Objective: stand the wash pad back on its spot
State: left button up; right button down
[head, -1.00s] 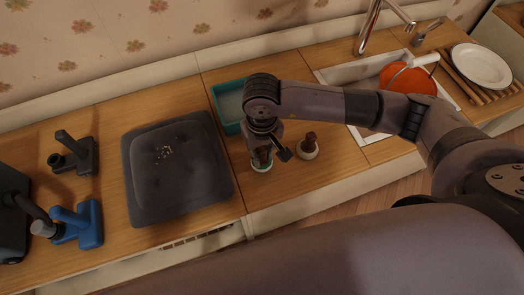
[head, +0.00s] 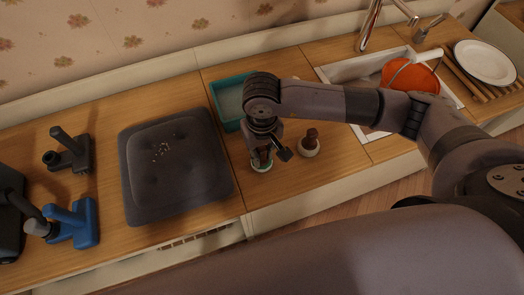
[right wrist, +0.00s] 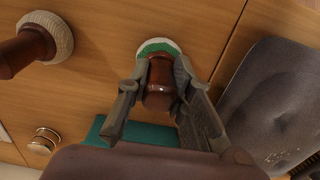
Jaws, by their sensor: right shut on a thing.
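The wash pad, a brown handle with a round white and green pad, shows in the right wrist view (right wrist: 159,82) and in the head view (head: 262,167). My right gripper (head: 263,154) points down over it and is shut on its brown handle. In the right wrist view the two fingers (right wrist: 160,97) sit on either side of the handle. The pad looks upright on the wooden counter, but I cannot tell whether it touches. A similar brown-handled brush with a beige head (head: 309,145) stands just to the right. My left gripper is not in view.
A dark cushion (head: 175,165) lies left of the gripper. A teal tray (head: 226,101) is behind it. A sink (head: 349,72) with an orange vessel (head: 411,80) is right. A small brass-ringed object (right wrist: 43,140) shows in the wrist view. Blue (head: 80,224) and dark (head: 70,152) tools stand left.

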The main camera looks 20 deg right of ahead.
jog(key=shift+f, duration=0.1)
jog(key=c, duration=1.3)
grip_release()
jog(key=shift+c, duration=0.2)
jog(key=shift+r+p, duration=1.55)
jog(key=shift+r, duration=2.5)
